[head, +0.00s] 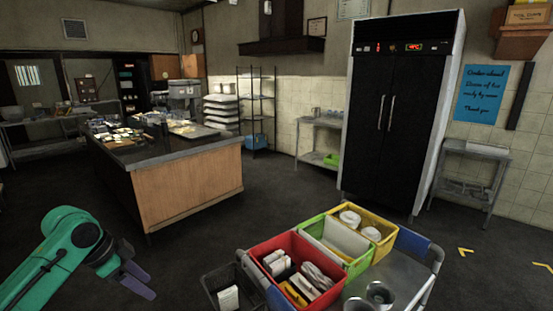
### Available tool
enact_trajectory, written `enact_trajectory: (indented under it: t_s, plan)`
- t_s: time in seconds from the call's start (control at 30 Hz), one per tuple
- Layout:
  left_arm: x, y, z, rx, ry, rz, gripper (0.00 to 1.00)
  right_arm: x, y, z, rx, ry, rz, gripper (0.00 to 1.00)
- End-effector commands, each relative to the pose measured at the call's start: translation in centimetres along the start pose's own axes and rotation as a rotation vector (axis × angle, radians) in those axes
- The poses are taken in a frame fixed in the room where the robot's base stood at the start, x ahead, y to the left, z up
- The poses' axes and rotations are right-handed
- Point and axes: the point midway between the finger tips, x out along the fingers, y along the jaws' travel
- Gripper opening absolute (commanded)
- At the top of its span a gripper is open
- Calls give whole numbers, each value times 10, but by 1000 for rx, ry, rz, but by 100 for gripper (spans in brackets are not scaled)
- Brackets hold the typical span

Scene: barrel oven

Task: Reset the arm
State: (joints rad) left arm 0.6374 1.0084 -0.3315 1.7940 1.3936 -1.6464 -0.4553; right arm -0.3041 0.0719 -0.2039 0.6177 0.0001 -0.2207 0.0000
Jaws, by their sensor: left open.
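My left arm comes in from the lower left, green with a dark wrist. Its gripper (138,281) has purple-grey fingers, is open and holds nothing. It hangs over bare dark floor, left of the cart and apart from it. My right gripper is not in view.
A metal cart (408,277) at the front bears a red bin (262,258), a green bin (349,268), a yellow bin (384,218) and metal cups. A dark bin (213,282) hangs beside it. A wooden island (190,189) and black fridge (399,125) stand behind. The floor between is clear.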

Motion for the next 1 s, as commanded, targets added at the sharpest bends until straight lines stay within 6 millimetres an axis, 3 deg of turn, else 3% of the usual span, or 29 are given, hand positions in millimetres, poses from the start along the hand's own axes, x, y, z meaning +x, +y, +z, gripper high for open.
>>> enact_trajectory:
  t_s: [0.17, 0.37, 0.53, 0.63, 0.77, 0.87, 0.97, 1.0]
  plan:
    - [35, -19, 10, -114, 36, -28, 58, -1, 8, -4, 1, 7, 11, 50]
    - [93, -41, 39, -286, 61, -81, 58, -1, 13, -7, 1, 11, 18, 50]
    - [161, -50, 86, -456, 52, -146, 58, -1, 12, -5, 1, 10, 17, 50]
    - [212, -42, 132, -562, 20, -194, 58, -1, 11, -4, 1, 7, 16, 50]
    - [290, 0, 213, -683, -63, -262, 58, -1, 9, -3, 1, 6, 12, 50]
    - [339, 55, 274, -729, -138, -297, 58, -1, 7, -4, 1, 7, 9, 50]
    - [376, 125, 327, -738, -210, -306, 58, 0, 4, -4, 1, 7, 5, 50]
    - [388, 156, 346, -733, -236, -300, 58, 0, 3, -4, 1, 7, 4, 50]
